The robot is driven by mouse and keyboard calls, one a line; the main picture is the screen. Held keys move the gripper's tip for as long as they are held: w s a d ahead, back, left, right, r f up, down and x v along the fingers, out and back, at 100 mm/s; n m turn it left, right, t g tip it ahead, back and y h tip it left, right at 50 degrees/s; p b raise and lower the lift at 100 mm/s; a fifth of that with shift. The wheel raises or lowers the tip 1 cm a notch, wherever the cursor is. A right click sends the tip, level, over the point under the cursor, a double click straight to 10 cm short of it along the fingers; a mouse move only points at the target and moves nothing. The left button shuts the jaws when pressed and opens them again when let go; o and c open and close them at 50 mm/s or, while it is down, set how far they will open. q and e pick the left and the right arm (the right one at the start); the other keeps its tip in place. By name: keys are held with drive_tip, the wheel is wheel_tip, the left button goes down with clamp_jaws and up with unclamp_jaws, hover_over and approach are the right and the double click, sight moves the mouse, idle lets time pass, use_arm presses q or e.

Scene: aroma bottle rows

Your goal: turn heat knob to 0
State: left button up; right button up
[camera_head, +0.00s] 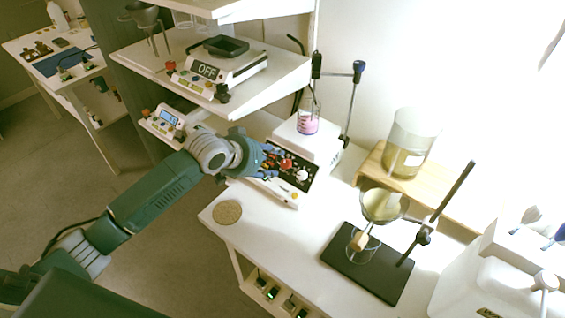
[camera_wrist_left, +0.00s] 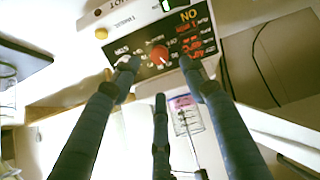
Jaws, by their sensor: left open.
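The hot plate stirrer (camera_head: 308,146) stands on the bench with a black control panel (camera_head: 291,168). A red knob (camera_head: 285,164) and a pale knob (camera_head: 302,175) sit on the panel. In the left wrist view, which is upside down, the red knob (camera_wrist_left: 160,54) lies between the spread fingers of my left gripper (camera_head: 270,161). The pale knob is partly hidden behind one fingertip. My left gripper (camera_wrist_left: 158,68) is open in front of the panel; contact with the red knob cannot be told. Lit red digits (camera_wrist_left: 193,45) show on the panel. My right gripper is out of view.
A beaker with pink liquid (camera_head: 308,123) stands on the hot plate. A scale reading OFF (camera_head: 215,72) is on the shelf above. A cork mat (camera_head: 227,212) lies near the bench edge. A funnel stand on a black base (camera_head: 372,272) is at right.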

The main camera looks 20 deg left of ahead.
sight(285, 163)
use_arm(q)
drive_tip(key=x, duration=0.7)
drive_tip(key=shift+w, duration=0.1)
drive_tip(key=shift+w+d+f, duration=0.2)
drive_tip(key=shift+w+f, duration=0.2)
drive_tip(key=shift+f, duration=0.05)
clamp_jaws()
